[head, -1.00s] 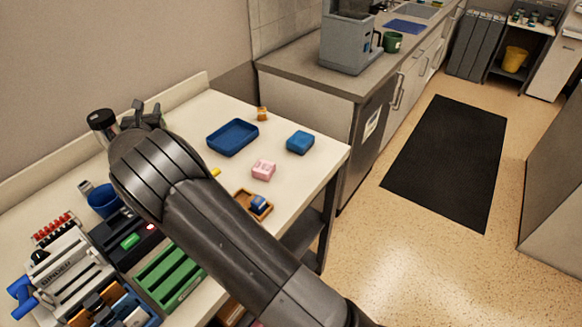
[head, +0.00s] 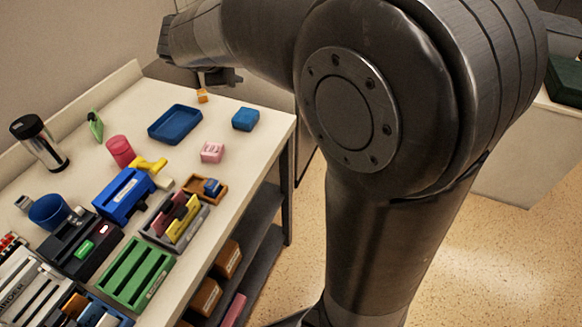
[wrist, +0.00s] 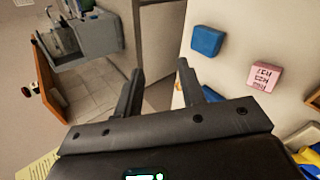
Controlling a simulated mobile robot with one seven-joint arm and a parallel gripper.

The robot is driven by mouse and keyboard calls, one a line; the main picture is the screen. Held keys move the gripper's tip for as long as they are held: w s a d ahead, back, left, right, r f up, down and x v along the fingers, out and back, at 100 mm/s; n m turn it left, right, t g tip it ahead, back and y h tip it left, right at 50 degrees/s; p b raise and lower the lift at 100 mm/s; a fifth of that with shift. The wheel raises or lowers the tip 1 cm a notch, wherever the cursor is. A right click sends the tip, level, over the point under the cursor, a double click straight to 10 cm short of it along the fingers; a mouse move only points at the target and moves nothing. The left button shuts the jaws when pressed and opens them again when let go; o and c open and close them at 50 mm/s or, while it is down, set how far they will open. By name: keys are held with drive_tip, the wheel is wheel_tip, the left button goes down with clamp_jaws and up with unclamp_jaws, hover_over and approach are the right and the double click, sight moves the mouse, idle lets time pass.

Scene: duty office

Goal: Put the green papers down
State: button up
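No green sheets can be made out for certain. A small flat green item (head: 95,124) stands tilted near the back left of the table in the head view; I cannot tell whether it is the papers. My gripper (head: 218,76) is over the table's far end, partly hidden by my arm. In the wrist view my gripper (wrist: 160,88) has its two fingers apart with nothing seen between them. A blue block (wrist: 207,40) and a pink block (wrist: 264,76) lie beyond the right finger.
The table (head: 120,205) holds a blue tray (head: 175,124), a black flask (head: 38,142), a blue cup (head: 48,211), a green slotted rack (head: 135,272) and a small orange item (head: 202,96). A dark green box (head: 565,80) sits on a pale counter at right.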

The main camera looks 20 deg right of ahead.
drive_tip(key=s+d+f+m+g+y, duration=0.1)
drive_tip(key=s+m, duration=0.5)
drive_tip(key=s, duration=0.8)
drive_tip(key=s+f+m+g+y, duration=0.1)
drive_tip(key=s+f+m+y, duration=0.2)
drive_tip(key=s, duration=1.2)
drive_tip(key=m+y, duration=0.2)
drive_tip(key=m, duration=0.1)
drive_tip(key=shift+s+d+f+m, duration=0.25)
drive_tip(key=shift+d+f+m, duration=0.05)
drive_tip(key=shift+d+m, duration=0.1)
